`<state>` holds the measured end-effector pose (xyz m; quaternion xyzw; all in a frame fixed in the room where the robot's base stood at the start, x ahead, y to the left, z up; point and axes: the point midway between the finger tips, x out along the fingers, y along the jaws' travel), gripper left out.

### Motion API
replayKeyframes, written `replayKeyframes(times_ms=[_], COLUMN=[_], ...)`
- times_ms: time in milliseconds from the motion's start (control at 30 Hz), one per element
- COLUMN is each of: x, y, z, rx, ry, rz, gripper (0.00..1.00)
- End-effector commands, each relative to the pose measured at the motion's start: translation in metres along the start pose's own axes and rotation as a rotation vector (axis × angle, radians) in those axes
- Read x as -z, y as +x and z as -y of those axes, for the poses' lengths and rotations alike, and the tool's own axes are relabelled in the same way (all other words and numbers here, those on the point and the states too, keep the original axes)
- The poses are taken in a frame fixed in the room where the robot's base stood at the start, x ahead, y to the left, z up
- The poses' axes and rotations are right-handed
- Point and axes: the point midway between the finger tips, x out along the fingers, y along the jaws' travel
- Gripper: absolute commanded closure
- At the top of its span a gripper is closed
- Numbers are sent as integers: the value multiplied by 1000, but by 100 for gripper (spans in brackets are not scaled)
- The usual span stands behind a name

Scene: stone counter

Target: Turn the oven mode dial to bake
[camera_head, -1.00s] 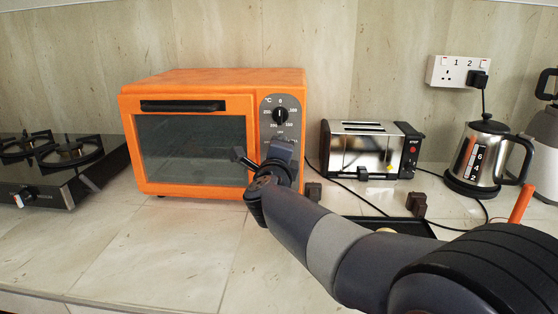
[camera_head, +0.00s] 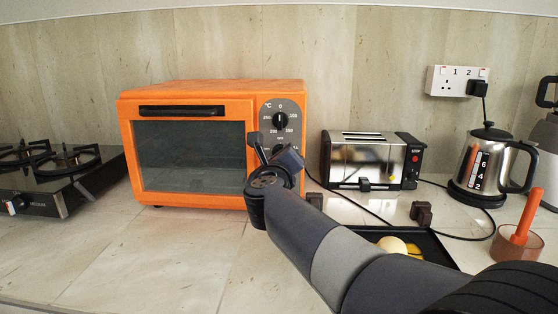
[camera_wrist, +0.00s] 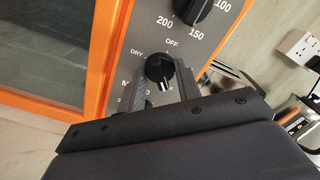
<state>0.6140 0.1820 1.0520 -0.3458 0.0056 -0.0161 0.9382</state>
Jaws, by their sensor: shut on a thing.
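The orange oven (camera_head: 135,150) stands against the wall with a grey control panel on its right side. In the wrist view its black mode dial (camera_wrist: 160,67) sits below a larger temperature dial (camera_wrist: 192,8). OFF is printed above the mode dial and DRY to its upper left; other labels are partly hidden by the fingers. The dial's white mark points down, slightly right. My gripper (camera_wrist: 161,78) is shut on the mode dial, one finger on each side. In the head view my gripper (camera_head: 272,150) is at the lower panel and mostly hides the dial.
A toaster (camera_head: 360,155) stands to the right of the oven, with a kettle (camera_head: 485,160) farther right. A dark tray (camera_head: 440,252) with food lies in front of the toaster. A gas hob (camera_head: 50,190) is at the left. The counter before the oven is clear.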

Motion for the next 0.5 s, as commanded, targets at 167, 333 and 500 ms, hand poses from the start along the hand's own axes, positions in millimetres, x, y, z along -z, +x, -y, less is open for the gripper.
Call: replayKeyframes(times_ms=[167,333,500], x=[1,1,1], y=[0,0,0], z=[0,0,0], rx=[-1,-1,-1], ry=[10,9,8], rz=[-2,-2,-2], gripper=[90,90,63])
